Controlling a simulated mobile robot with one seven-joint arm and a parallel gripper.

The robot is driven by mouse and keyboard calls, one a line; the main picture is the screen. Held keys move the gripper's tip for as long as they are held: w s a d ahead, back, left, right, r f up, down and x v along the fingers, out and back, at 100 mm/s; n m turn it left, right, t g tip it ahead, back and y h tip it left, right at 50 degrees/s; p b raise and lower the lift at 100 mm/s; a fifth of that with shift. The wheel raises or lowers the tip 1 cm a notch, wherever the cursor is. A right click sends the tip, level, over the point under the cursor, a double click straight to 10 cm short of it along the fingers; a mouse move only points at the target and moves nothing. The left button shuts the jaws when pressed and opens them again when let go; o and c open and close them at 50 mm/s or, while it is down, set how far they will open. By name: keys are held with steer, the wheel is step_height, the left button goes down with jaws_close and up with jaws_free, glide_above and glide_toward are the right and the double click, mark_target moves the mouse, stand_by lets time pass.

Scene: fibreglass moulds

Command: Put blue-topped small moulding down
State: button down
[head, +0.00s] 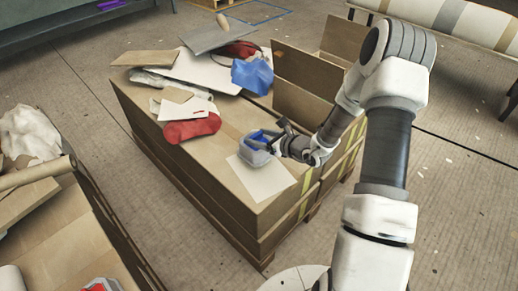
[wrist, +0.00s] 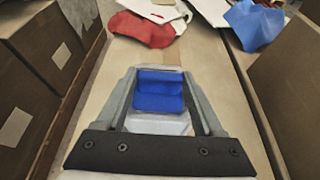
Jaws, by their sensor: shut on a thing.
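The blue-topped small moulding (head: 257,149) is a grey-white piece with a blue upper face. In the head view it is at the end of my arm, over a pale sheet (head: 265,182) on the large cardboard box. In the wrist view the moulding (wrist: 160,92) sits between the two fingers of my gripper (wrist: 160,85), which is shut on it. The gripper (head: 268,143) also shows in the head view. I cannot tell whether the moulding's underside touches the sheet.
The cardboard box top (head: 229,137) also carries a red piece (head: 190,128), a blue crumpled piece (head: 253,75) and several boards and sheets. An open box section with raised flaps (head: 303,80) is beyond my gripper. Another cluttered box (head: 65,230) stands at the lower left.

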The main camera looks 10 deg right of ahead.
steer(key=shift+a+f+b, duration=0.1)
steer(key=shift+f+b, duration=0.8)
steer(key=shift+f, duration=1.1)
steer(key=shift+f, duration=0.1)
steer(key=shift+f, duration=0.15)
jaws_free()
